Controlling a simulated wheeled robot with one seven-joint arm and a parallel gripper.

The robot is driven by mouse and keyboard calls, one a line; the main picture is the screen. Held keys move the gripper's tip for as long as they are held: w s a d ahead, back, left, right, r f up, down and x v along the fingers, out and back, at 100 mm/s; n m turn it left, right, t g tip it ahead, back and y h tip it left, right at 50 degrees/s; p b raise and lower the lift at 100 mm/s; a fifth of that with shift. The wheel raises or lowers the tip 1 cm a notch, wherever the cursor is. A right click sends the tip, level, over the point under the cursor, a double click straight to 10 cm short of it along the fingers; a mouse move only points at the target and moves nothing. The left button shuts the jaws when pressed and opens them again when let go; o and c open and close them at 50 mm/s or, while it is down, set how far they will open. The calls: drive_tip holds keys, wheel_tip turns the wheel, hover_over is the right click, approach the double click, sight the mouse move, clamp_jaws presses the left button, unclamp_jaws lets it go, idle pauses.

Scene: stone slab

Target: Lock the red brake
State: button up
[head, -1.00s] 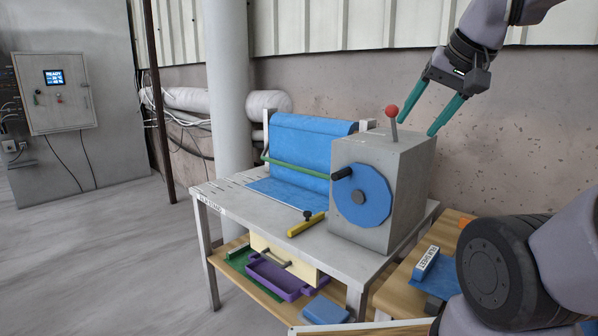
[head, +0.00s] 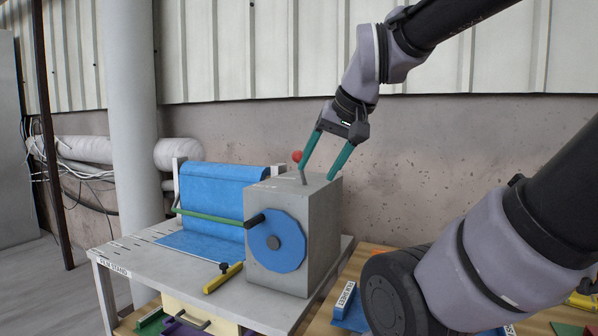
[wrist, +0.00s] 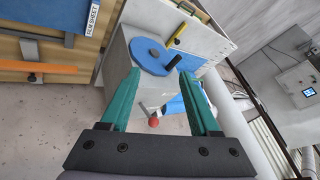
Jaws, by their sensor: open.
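The red brake is a short grey lever (head: 302,175) with a red ball (head: 297,156) on its end, standing on top of a grey box (head: 322,220). In the wrist view the red ball (wrist: 153,122) shows between my two fingers, though its depth between them is unclear. My gripper (head: 317,173) is open, pointing down, with green fingers at the box top. Its left finger overlaps the lever in the head view; I cannot tell if they touch. The gripper also shows in the wrist view (wrist: 160,74), holding nothing.
The box front carries a blue wheel (head: 274,241) with a black handle. A blue sheet (head: 221,190), green bar (head: 205,216) and yellow tool (head: 223,279) are on the grey stand (head: 150,262). A wooden table (head: 340,290) with blue items adjoins at right. A wall is behind.

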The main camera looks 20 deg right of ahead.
drive_tip(key=c, duration=0.5)
drive_tip(key=shift+w+n, duration=0.15)
drive_tip(key=shift+n, duration=0.25)
clamp_jaws()
drive_tip(key=w+d+f+n+g+h, duration=0.1)
drive_tip(key=w+n+g+h, duration=0.45)
drive_tip(key=w+n, duration=0.9)
drive_tip(key=w+a+r+n+t+h, duration=0.2)
drive_tip(key=w+a+n+t+h, duration=0.3)
drive_tip(key=n, duration=0.9)
drive_tip(key=w+a+h, duration=0.1)
drive_tip(key=w+a, duration=0.2)
drive_tip(key=w, duration=0.1)
drive_tip(key=shift+t, duration=0.35)
drive_tip(key=shift+w+d, duration=0.1)
